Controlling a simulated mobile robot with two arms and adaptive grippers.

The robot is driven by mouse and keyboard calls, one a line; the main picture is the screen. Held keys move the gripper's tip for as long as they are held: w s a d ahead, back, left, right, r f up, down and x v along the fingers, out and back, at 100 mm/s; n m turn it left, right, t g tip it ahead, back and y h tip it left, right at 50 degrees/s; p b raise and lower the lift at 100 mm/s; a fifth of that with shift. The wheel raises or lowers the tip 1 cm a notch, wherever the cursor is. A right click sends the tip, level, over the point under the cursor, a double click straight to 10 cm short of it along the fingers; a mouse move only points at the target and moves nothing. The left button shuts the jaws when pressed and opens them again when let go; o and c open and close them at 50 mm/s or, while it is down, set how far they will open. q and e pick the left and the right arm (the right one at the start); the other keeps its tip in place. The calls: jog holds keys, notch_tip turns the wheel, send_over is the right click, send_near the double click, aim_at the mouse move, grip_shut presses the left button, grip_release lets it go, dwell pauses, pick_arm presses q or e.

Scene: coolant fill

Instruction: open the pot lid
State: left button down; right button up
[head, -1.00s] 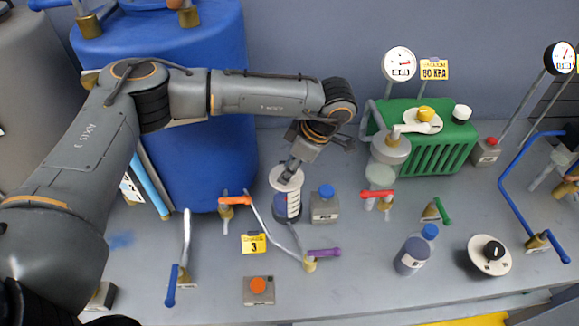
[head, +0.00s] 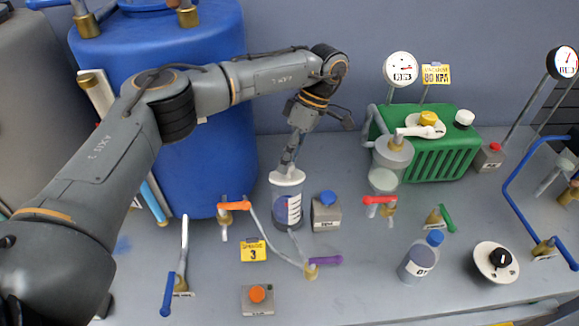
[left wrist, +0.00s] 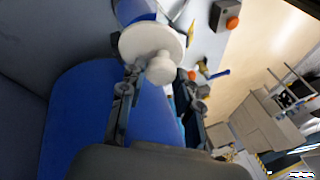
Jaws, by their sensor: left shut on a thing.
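The pot (head: 281,215) is a clear cylinder with dark liquid and a white label. My left gripper (head: 289,165) comes down from above and is shut on the lid's knob. In the left wrist view, the lid (left wrist: 140,40) and its knob (left wrist: 161,68) show between the fingers (left wrist: 157,95). My right gripper is not in view.
A grey box with a blue cap (head: 327,212) stands close right of the pot. An orange-handled valve (head: 234,205) is close left, and a purple-handled valve (head: 325,261) is in front. A bottle (head: 419,260) stands on clearer bench at right.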

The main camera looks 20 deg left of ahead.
pick_arm(q)
jog(key=shift+w+a+r+g+p, duration=0.15)
jog(key=shift+w+r+g+p, duration=0.15)
jog(key=shift+w+g, duration=0.15)
jog(key=shift+w+a+r+g+h+p, duration=0.15)
jog(key=shift+w+g+h+p, duration=0.15)
jog(key=shift+g+h+p, duration=0.25)
